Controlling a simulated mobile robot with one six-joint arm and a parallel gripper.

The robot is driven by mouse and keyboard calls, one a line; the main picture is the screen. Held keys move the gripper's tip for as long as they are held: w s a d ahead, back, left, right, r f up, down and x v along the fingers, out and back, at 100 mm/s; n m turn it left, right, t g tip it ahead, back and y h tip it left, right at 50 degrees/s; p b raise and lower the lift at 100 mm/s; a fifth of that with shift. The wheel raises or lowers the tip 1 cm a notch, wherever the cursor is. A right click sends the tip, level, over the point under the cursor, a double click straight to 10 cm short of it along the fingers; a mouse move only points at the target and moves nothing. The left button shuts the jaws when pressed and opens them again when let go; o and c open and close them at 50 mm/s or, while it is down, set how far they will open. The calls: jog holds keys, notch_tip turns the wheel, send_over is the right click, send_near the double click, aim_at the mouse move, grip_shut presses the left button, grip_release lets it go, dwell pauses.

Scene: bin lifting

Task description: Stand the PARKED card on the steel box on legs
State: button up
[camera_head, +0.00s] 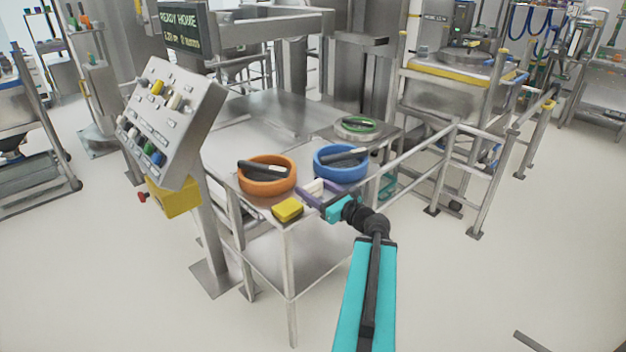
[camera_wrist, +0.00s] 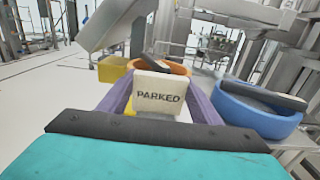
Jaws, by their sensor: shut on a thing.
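My gripper (camera_head: 313,193) is shut on the PARKED card (camera_wrist: 158,97), a small cream block with dark lettering. Its purple fingers sit on either side of the card in the wrist view. The lettering faces the wrist camera and reads upright. In the head view the card (camera_head: 314,185) is a small pale shape at the near edge of a steel table, between two bowls. I cannot tell whether it touches the tabletop. A steel box-like body (camera_head: 440,96) with a yellow rim stands on legs at the back right, well away from my gripper.
An orange bowl (camera_head: 267,188) and a blue bowl (camera_head: 340,176), each with a dark-handled item, stand on the steel table (camera_head: 265,118). A yellow block (camera_head: 287,209) lies at its near corner. A sloped button console (camera_head: 172,120) stands left. Rails run right; the near floor is clear.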

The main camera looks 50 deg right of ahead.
aim_at(310, 191)
jog(key=shift+s+a+r+p, duration=0.2)
jog(key=shift+s+r+p, duration=0.1)
jog(key=shift+p, duration=0.95)
jog(key=s+a+p, duration=0.1)
jog(key=p, duration=0.5)
jog(key=shift+p, duration=0.35)
jog(key=shift+s+a+f+p, duration=0.15)
jog(key=shift+s+a+p, duration=0.2)
jog(key=shift+p, duration=1.15)
jog(key=w+a+r+n+g+y, duration=0.15)
jog(key=w+a+y, duration=0.25)
jog(key=w+a, duration=0.45)
jog(key=w+a+r+n+t+y, duration=0.1)
jog(key=w+a+r+n+y, duration=0.35)
jog(key=a, duration=0.75)
jog(key=w+a+r+n+g+y, duration=0.1)
jog(key=a+n+g+y, duration=0.2)
jog(key=a, duration=0.9)
jog(key=w+a+r+n+g+y, duration=0.1)
jog(key=a+g+y, duration=0.3)
jog(key=a, duration=0.8)
jog(key=shift+w+a+r+n, duration=0.35)
jog(key=shift+a+r+n, duration=0.1)
jog(key=shift+n, duration=0.45)
